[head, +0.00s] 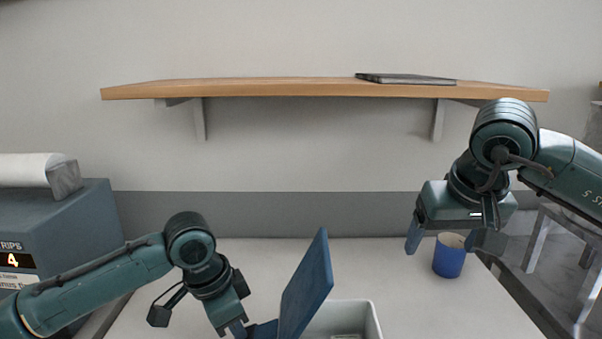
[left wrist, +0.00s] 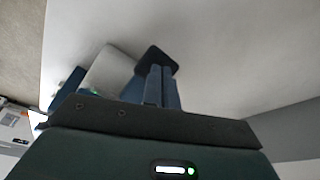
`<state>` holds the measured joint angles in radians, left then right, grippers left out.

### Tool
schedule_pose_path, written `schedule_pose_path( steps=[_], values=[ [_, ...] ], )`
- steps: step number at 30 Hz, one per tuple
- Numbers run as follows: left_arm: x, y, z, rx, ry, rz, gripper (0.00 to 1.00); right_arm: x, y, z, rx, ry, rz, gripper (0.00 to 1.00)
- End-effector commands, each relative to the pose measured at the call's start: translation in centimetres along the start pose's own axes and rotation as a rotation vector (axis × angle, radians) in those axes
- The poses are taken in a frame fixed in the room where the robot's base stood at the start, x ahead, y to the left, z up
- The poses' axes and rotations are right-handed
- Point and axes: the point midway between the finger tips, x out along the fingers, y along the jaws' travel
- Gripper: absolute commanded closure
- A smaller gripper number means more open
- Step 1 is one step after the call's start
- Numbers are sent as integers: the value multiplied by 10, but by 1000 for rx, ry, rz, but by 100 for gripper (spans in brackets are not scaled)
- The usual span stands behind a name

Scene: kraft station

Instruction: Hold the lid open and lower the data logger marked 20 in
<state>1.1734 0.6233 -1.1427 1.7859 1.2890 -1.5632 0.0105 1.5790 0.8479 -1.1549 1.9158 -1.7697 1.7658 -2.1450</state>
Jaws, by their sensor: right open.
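A white box (head: 372,318) stands at the bottom middle of the head view, with its blue lid (head: 306,290) raised and tilted steeply at its left side. My left gripper (head: 262,329) is at the lid's left face and seems to touch it. My right gripper (head: 445,243) is open and empty, up at the right above the table. I cannot make out a data logger marked 20; only a sliver of something shows inside the box at the frame's bottom edge.
A blue cup (head: 449,258) stands on the table, seen between my right gripper's fingers. A wooden shelf (head: 300,88) holding a flat dark object (head: 405,79) hangs on the wall. A grey machine (head: 60,230) with a display stands at the left. The table's middle back is clear.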

Motion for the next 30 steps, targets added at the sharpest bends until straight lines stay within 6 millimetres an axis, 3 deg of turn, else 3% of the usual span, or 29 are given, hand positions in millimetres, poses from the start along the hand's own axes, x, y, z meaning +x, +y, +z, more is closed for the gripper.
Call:
schedule_pose_path(
  steps=[30],
  values=[
    [-32,-3,-3,-1,-1,-2,100,0,0,0,0,0,0,23]
  ],
)
